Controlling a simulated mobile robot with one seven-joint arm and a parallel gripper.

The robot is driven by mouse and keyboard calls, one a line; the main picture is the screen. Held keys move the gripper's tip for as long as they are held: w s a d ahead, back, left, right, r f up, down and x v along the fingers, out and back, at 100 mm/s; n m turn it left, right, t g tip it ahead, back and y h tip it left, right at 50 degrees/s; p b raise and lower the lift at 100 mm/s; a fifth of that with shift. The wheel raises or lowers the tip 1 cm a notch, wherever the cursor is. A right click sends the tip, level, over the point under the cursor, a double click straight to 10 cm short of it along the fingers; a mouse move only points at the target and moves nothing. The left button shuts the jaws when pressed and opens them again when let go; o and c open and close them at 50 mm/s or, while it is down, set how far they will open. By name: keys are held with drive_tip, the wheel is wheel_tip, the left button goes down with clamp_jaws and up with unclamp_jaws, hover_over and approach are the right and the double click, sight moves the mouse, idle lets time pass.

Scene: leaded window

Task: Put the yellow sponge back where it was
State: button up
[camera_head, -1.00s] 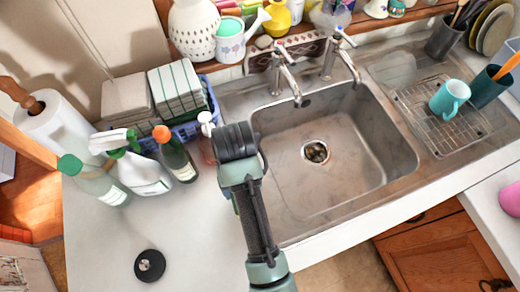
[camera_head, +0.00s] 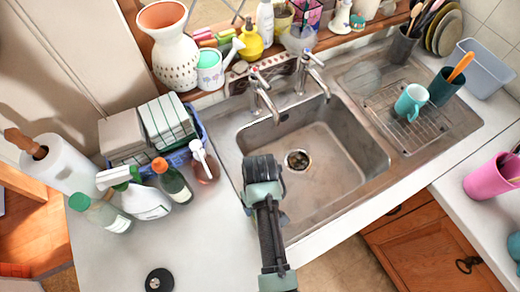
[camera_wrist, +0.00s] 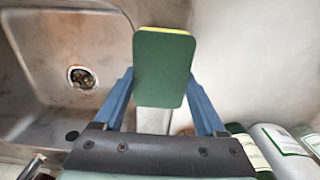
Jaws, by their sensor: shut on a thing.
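The sponge (camera_wrist: 163,68) shows in the wrist view as a dark green scouring face with a thin yellow edge along its top. My gripper (camera_wrist: 160,100) is shut on it, with a blue finger on each side. In the head view my gripper (camera_head: 263,170) is over the left part of the sink basin, and my own wrist hides the sponge there.
The steel sink (camera_head: 315,170) has a drain (camera_head: 297,160) and two taps (camera_head: 262,95). Bottles (camera_head: 145,200) and a blue basket (camera_head: 195,135) stand left of it. Coloured blocks (camera_head: 207,40) and a watering can (camera_head: 208,68) crowd the sill. The front left counter is mostly clear.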

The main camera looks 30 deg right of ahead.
drive_tip(key=shift+f, duration=1.45)
drive_tip(key=shift+f, duration=0.15)
